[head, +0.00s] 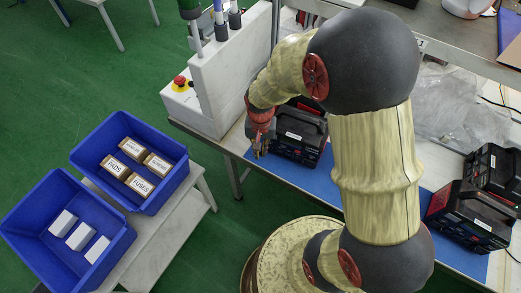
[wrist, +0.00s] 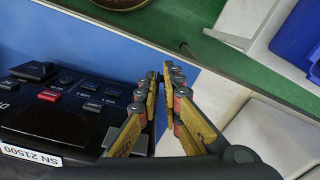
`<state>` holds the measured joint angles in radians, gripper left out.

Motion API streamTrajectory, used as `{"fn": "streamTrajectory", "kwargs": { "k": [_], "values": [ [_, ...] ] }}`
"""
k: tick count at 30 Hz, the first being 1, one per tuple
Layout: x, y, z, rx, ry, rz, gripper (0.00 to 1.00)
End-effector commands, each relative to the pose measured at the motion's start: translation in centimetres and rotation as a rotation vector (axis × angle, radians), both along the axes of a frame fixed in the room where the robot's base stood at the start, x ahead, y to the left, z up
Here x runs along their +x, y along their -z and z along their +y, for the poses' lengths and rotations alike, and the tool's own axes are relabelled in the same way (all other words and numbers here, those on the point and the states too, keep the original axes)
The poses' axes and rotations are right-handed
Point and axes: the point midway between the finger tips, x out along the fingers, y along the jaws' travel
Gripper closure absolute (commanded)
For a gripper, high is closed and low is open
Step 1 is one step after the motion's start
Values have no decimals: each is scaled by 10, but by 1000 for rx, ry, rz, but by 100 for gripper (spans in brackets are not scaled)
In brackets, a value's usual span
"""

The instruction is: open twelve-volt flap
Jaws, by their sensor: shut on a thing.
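The black power station (head: 298,140) stands on the blue mat of the bench, partly behind my arm in the head view. Its top panel (wrist: 62,100), with small buttons, one red button and a serial label, fills the left of the wrist view. My gripper (head: 260,150) is at the left end of the power station. In the wrist view my gripper (wrist: 160,76) has its fingertips close together at the panel's right edge, shut on a thin part that I take to be the twelve-volt flap. The flap itself is mostly hidden by the fingers, and its angle cannot be told.
More black and red power stations (head: 468,213) stand at the right of the bench. A white box with a red button (head: 180,84) is at the left. Blue bins (head: 68,225) with boxes stand on a lower side table. Clear plastic wrap (head: 450,105) lies behind my arm.

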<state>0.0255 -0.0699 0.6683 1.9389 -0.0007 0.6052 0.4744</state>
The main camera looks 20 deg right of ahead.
Motion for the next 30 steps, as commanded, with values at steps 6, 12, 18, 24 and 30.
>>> {"fn": "streamTrajectory", "kwargs": {
  "k": [6, 12, 18, 24, 30],
  "values": [
    [1, 0, 1, 0, 0, -1, 100],
    [1, -1, 1, 1, -1, -3, 100],
    [2, -1, 1, 1, 2, -4, 100],
    [3, -3, 2, 1, 44, -4, 100],
    [7, -4, 5, 1, 159, -5, 100]
  ]
}}
